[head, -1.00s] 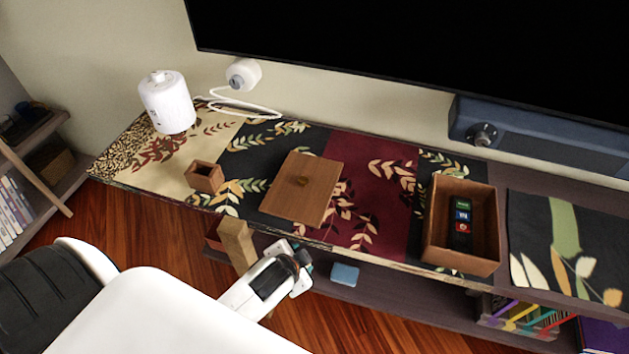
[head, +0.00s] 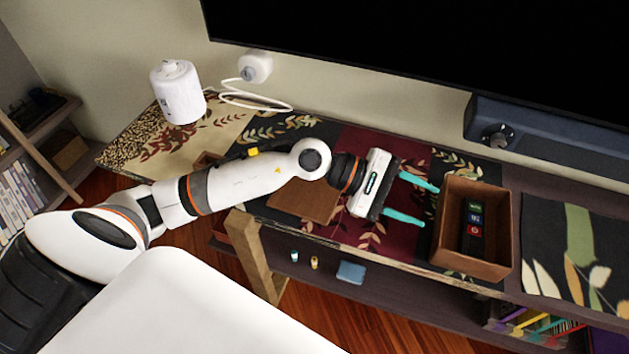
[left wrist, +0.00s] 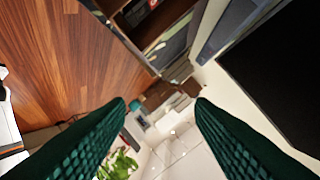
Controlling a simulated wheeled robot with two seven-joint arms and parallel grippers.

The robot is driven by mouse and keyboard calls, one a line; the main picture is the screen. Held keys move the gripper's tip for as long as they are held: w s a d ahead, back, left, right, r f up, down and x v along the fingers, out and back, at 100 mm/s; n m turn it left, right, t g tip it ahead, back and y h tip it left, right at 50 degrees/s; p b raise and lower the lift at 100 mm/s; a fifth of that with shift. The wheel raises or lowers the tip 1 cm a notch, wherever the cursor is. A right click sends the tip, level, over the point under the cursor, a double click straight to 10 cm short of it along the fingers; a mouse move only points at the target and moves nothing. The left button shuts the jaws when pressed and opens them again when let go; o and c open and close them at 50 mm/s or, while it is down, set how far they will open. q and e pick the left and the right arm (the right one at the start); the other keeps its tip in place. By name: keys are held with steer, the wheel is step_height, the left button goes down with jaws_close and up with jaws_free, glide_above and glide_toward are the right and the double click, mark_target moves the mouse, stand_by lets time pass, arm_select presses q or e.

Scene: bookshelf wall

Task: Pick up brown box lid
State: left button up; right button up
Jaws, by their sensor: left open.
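The brown box lid (head: 303,204) is a flat square wooden panel lying on the patterned runner, left of the brown open box (head: 467,261). My left arm crosses above the lid in the head view and hides its upper part and knob. My left gripper (head: 430,206) is open and empty, its teal fingers pointing right towards the box, to the right of the lid. In the left wrist view my fingers (left wrist: 161,100) are apart with nothing between them, and I cannot make out the lid there. My right gripper is not in view.
Several small coloured items (head: 475,218) lie in the open box. A white cylinder (head: 178,92) and a white cable (head: 250,104) are at the back left. The television (head: 420,60) and dark blue speaker (head: 550,135) stand behind. A small brown box is mostly hidden behind my arm.

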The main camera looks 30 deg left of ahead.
arm_select(q)
steer(key=w+a+f+m+g+y, duration=0.1)
steer(key=w+a+f+m+y, duration=0.3)
steer(key=a+y, duration=0.6)
steer(key=a+f+m+y, duration=0.2)
steer(key=a+m+y, duration=0.35)
steer(key=a, duration=0.95)
steer(key=shift+m+h, duration=0.35)
steer(key=shift+m, duration=0.1)
steer(key=x, duration=0.6)
steer(key=shift+w+d+f, duration=0.1)
steer(key=shift+a+p+x, duration=0.15)
steer(key=shift+p+x, duration=0.2)
steer(key=shift+x, duration=1)
steer(key=shift+a+p+x, duration=0.15)
steer(key=shift+p+x, duration=0.15)
steer(key=shift+x, duration=1.1)
steer(key=shift+w, duration=0.1)
steer(key=shift+c, duration=0.4)
jaws_close()
